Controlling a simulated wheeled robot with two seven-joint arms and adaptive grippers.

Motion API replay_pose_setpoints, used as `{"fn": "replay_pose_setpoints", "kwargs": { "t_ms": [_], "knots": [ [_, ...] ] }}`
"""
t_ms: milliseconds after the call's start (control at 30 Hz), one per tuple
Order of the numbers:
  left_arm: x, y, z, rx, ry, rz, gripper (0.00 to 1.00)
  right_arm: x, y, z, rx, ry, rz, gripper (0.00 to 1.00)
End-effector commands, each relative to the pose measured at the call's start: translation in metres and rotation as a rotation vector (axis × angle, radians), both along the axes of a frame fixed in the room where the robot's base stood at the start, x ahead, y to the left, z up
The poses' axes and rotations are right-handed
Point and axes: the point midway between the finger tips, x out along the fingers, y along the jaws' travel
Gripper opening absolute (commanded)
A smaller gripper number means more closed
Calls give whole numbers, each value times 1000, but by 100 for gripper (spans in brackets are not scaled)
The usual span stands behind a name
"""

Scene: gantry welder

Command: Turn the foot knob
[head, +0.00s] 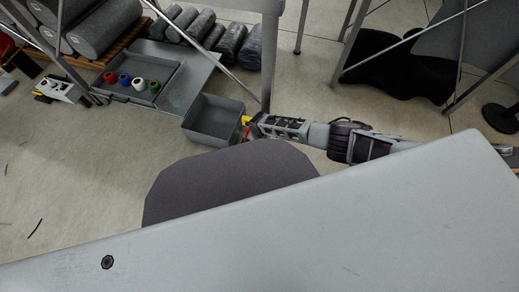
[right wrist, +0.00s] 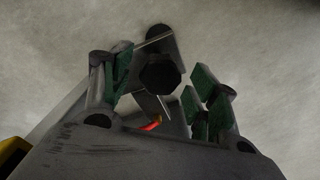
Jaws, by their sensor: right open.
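The foot knob (right wrist: 160,72) is a dark, faceted round knob in the right wrist view, in front of a dark rounded bar and a thin metal strip. My right gripper (right wrist: 158,84) is open, with its green-padded fingers on either side of the knob. A gap shows between the fingers and the knob, and I see no clear contact. In the head view my right gripper (head: 256,126) reaches in from the right, low beside a frame post; the knob cannot be made out there. My left gripper is not in view.
A grey open bin (head: 213,120) stands just left of my right gripper. A metal tray (head: 172,72) with several coloured spools lies behind it. Grey rolls (head: 210,35) lie at the back. Metal frame posts (head: 271,55) stand close to the arm. Floor at left is mostly clear.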

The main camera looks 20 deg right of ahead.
Motion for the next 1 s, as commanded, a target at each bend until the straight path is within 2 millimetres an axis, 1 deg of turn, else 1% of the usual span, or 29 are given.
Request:
{"fn": "replay_pose_setpoints", "kwargs": {
  "t_ms": [100, 400, 433, 700, 800, 1000],
  "knots": [
    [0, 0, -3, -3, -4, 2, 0, 0, 0, -3, 0, -1, 0, 60],
    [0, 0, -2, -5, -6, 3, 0, 0, 0, -3, 0, -1, -1, 60],
    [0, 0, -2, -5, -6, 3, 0, 0, 0, -3, 0, -1, -1, 59],
    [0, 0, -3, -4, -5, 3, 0, 0, 0, -3, 0, 0, -1, 24],
    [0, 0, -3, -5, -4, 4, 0, 0, 0, -3, 0, 0, -1, 14],
    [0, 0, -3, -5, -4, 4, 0, 0, 0, -3, 1, 0, 15, 14]
  ]
}}
